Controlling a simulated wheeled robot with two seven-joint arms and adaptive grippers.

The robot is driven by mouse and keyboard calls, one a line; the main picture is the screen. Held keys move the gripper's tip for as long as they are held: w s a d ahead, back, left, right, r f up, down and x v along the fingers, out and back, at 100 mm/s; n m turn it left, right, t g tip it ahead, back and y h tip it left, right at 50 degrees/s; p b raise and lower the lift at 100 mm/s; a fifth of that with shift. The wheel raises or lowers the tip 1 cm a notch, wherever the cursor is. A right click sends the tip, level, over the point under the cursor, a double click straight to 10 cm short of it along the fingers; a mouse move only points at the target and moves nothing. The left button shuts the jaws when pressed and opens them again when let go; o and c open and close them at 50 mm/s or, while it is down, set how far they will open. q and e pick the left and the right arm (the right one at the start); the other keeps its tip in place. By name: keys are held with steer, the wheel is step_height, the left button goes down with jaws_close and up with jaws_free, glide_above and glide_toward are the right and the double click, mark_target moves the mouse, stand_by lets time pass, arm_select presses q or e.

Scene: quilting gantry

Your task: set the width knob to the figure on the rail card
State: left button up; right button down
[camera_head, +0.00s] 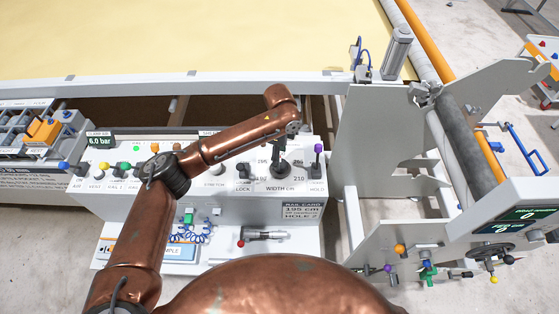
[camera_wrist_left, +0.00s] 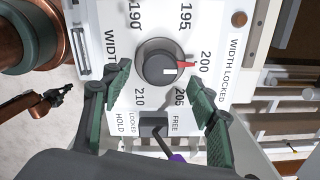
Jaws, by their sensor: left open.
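The width knob (camera_wrist_left: 160,62) is a dark round knob on a white dial marked 190 to 210. Its red pointer faces about 200. In the head view the knob (camera_head: 281,171) is partly covered by my left gripper (camera_head: 281,148). In the left wrist view my left gripper's green fingers (camera_wrist_left: 162,86) are open on either side of the knob's area, with a gap to it. The card (camera_head: 303,210) on the console front reads 195 cm and HOLE 2. A copper arm's dark gripper (camera_wrist_left: 60,95), apparently my right, shows small at the left; its jaws are unclear.
A purple-tipped HOLD lever (camera_head: 318,149) stands right of the knob; in the wrist view it leans from its LOCKED/FREE slot (camera_wrist_left: 154,126). A dull brown lamp (camera_wrist_left: 238,19) sits by the WIDTH LOCKED label. A grey side plate (camera_head: 375,150) rises right of the console.

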mark_target(281, 163)
arm_select(q)
steer(key=f, duration=0.4)
steer(key=shift+w+d+f, duration=0.1)
steer(key=shift+d, duration=0.15)
steer(key=shift+f, duration=0.3)
steer(key=shift+a+f, duration=0.1)
steer(key=shift+f, duration=0.15)
steer(key=c, duration=1.2)
steer(key=shift+o, duration=0.2)
steer(key=shift+r+p, duration=0.15)
steer(key=shift+p, duration=0.2)
steer(key=n+p, duration=0.8)
steer(key=p, duration=0.5)
steer(key=shift+r+n, duration=0.1)
steer(key=shift+n, duration=0.3)
steer(key=shift+n+p, duration=1.35)
steer(key=shift+n, duration=0.15)
arm_select(e)
step_height(281, 163, up, 16)
steer(key=shift+w+r, duration=0.2)
steer(key=shift+w, duration=0.1)
